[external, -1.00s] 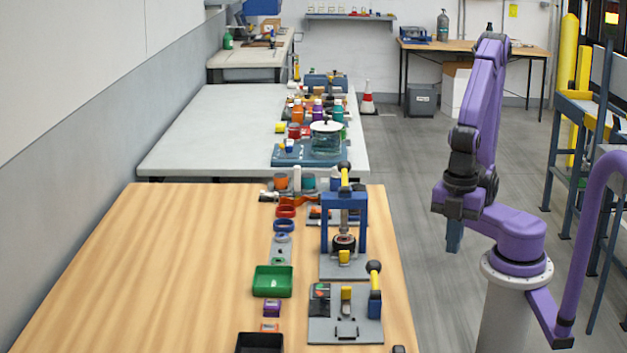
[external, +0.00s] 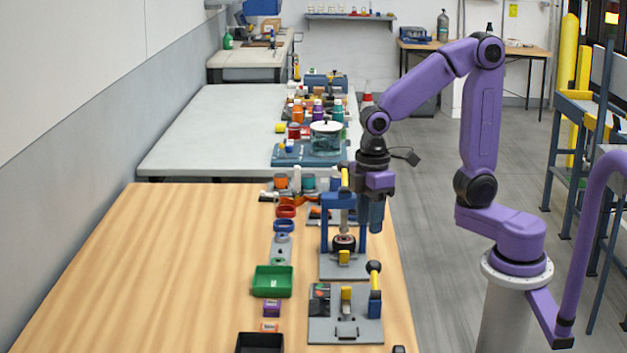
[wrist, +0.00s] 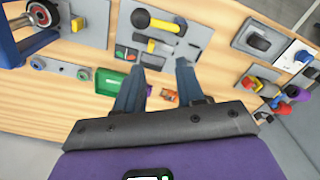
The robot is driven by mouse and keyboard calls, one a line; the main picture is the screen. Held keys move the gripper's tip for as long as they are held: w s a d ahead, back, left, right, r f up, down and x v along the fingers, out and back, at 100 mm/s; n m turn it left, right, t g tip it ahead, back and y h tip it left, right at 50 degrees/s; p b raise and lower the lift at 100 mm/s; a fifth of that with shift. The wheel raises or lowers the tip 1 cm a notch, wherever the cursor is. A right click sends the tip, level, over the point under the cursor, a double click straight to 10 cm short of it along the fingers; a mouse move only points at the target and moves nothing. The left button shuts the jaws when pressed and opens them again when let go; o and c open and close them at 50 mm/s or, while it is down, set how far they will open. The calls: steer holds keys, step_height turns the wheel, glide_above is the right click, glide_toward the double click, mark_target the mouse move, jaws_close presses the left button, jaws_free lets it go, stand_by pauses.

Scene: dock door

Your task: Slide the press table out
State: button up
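The press has a blue frame (external: 328,225) with a grey column on a grey base plate (external: 330,270). A dark round piece with a reddish rim (external: 343,242) sits under the column, with a yellow grip (external: 344,257) in front. I cannot tell where the sliding table's edges are. In the wrist view the round piece (wrist: 41,13) and yellow grip (wrist: 77,24) are at the upper left. My gripper (external: 376,228) hangs just right of the press frame in the external view. Its blue fingers (wrist: 160,66) are apart and empty in the wrist view.
A second grey plate (external: 330,330) nearer the camera carries a yellow lever with a black knob (external: 374,267). A green bin (external: 272,281) and a black bin (external: 260,343) stand left. The wooden table's left side is clear.

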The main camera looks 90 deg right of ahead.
steer(key=w+d+m, duration=0.3)
steer(key=w+d, duration=0.1)
steer(key=d, duration=0.4)
steer(key=m, duration=0.3)
glide_above(344, 251)
step_height(344, 251, down, 18)
steer(key=shift+d+r, duration=0.1)
steer(key=shift+d, duration=0.05)
jaws_close()
